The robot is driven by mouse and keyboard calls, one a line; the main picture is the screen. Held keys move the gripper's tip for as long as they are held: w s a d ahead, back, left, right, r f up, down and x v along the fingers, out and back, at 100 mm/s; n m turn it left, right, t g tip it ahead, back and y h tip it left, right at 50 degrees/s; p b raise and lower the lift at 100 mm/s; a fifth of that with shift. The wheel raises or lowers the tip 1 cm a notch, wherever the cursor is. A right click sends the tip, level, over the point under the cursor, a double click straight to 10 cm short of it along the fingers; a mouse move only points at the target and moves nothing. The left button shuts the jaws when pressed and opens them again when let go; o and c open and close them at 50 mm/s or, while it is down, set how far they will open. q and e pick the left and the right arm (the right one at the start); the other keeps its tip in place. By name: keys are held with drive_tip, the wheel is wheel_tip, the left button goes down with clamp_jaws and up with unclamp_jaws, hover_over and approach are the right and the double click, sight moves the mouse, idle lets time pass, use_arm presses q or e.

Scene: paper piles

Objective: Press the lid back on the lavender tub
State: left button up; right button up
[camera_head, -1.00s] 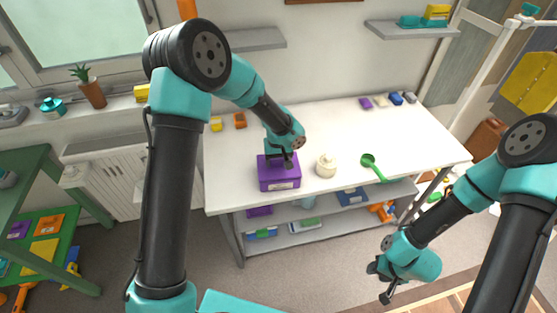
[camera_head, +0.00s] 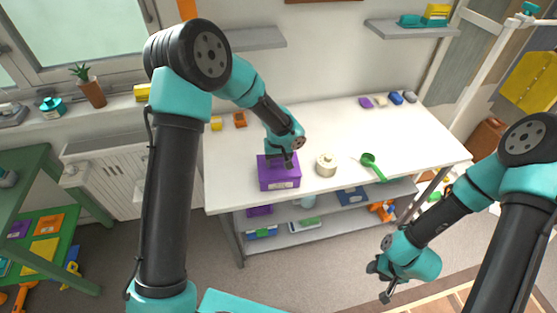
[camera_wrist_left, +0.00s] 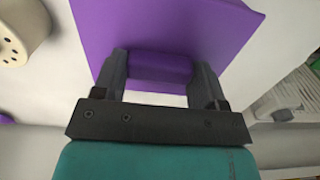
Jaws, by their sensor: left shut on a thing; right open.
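The lavender tub (camera_head: 279,178) looks like a purple box with a pale label on its front, standing near the front edge of the white table. Its flat purple lid (camera_wrist_left: 215,28) fills the upper middle of the left wrist view, with a raised block-shaped handle (camera_wrist_left: 160,67). My left gripper (camera_head: 283,161) is over the tub, its two fingers on either side of the handle and shut on it. I cannot tell whether the lid is fully seated. My right gripper (camera_head: 383,284) is open and empty, low in front of the table and away from the tub.
A cream round pot (camera_head: 326,166) stands just right of the tub; it also shows in the left wrist view (camera_wrist_left: 20,30). A green scoop (camera_head: 373,166) lies further right. Small blocks (camera_head: 396,98) sit at the back. The middle of the table (camera_head: 340,125) is clear.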

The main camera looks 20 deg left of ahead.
use_arm(q)
drive_tip(key=o, duration=1)
drive_tip(key=shift+o, duration=0.5)
drive_tip(key=shift+r, duration=0.1)
drive_tip(key=shift+r, duration=3.4)
drive_tip(key=shift+c, duration=0.4)
